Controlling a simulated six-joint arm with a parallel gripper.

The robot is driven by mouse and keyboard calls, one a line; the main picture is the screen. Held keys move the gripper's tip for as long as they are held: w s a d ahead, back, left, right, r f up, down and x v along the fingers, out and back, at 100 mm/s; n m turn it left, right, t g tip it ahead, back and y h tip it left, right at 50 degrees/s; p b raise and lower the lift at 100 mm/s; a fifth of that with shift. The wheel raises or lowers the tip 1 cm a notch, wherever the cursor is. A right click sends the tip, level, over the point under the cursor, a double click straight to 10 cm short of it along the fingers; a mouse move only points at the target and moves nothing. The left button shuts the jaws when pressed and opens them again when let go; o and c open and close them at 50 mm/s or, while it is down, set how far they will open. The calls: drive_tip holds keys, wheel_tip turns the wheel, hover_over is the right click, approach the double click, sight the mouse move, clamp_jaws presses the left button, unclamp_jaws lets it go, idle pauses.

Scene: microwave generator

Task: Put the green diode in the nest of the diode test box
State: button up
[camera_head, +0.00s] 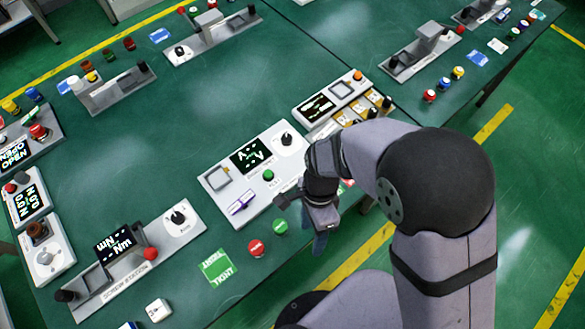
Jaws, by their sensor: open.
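A green round part (280,227), which looks like the green diode, stands on the green table in front of a white box. That white box (222,200), which looks like the diode test box, has a dark display, a black knob, a green button and a grey square recess (218,179) at its left end. The recess looks empty and may be the nest. A purple piece (241,203) lies on the box's front left part. My gripper (303,222) is open and empty, just right of the green part. I cannot tell its height above the table.
A red round part (255,248) stands left of the green one. A green label card (216,267) lies further left. A grey screw station (150,262) stands at the lower left, and another white box (318,107) behind my arm. The table's centre left is clear.

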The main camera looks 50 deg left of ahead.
sight(280, 226)
drive_tip(key=s+a+r+n, duration=0.1)
drive_tip(key=a, duration=0.1)
drive_tip(key=s+a+r+n+t+y, duration=0.1)
drive_tip(key=a+r, duration=0.1)
drive_tip(key=a, duration=0.1)
drive_tip(key=s+a+r+n+t+y+b, duration=0.1)
drive_tip(key=s+a, duration=0.1)
drive_tip(key=shift+a+r, duration=0.25)
drive_tip(key=shift+r, duration=0.15)
drive_tip(key=shift+f+p, duration=0.3)
drive_tip(key=shift+f, duration=0.8)
drive_tip(key=shift+s+d+f+p, duration=0.1)
drive_tip(key=shift+f+p, duration=0.35)
drive_tip(key=shift+f, duration=0.45)
drive_tip(key=shift+s+d+f+p, duration=0.1)
drive_tip(key=shift+f+p, duration=0.35)
drive_tip(key=shift+f, duration=0.45)
drive_tip(key=shift+a+f, duration=0.1)
drive_tip(key=shift+f, duration=0.7)
drive_tip(key=c, duration=1.3)
drive_tip(key=shift+r, duration=0.1)
